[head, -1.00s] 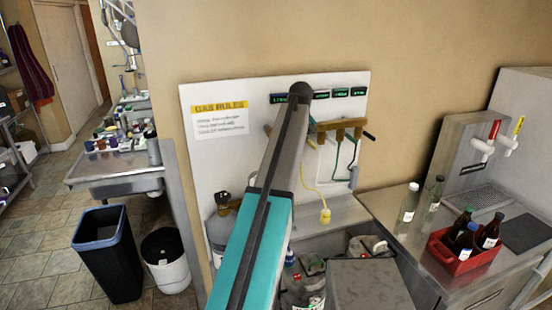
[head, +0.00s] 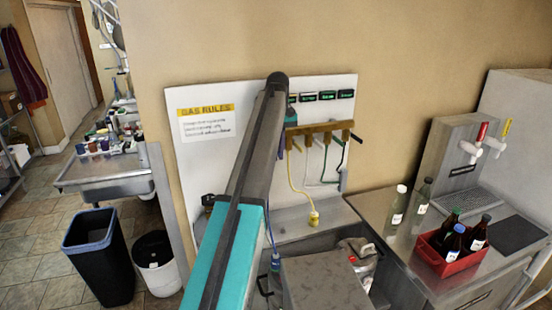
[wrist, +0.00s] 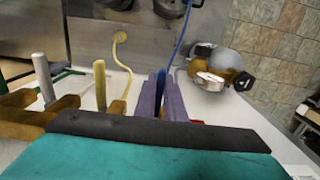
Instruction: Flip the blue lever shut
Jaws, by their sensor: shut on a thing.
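The blue lever (wrist: 161,84) shows as a thin dark blue strip between the two purple fingers of my gripper (wrist: 162,98) in the wrist view. The fingers are shut on it. A white lever (wrist: 44,78) and a yellow lever (wrist: 100,86) stick out from the brass manifold (wrist: 68,104) to the left, apart from the fingers. In the head view the manifold (head: 325,127) hangs on the white wall panel, and my arm hides its left end. The blue lever's exact angle is hard to tell.
A blue hose (wrist: 183,38) and a yellow hose (wrist: 127,65) hang near the fingers. A grey gas cylinder (wrist: 218,66) stands beyond. The steel counter (head: 402,232) at right holds bottles, a red crate (head: 447,263) and taps. A dark bin (head: 98,260) stands left.

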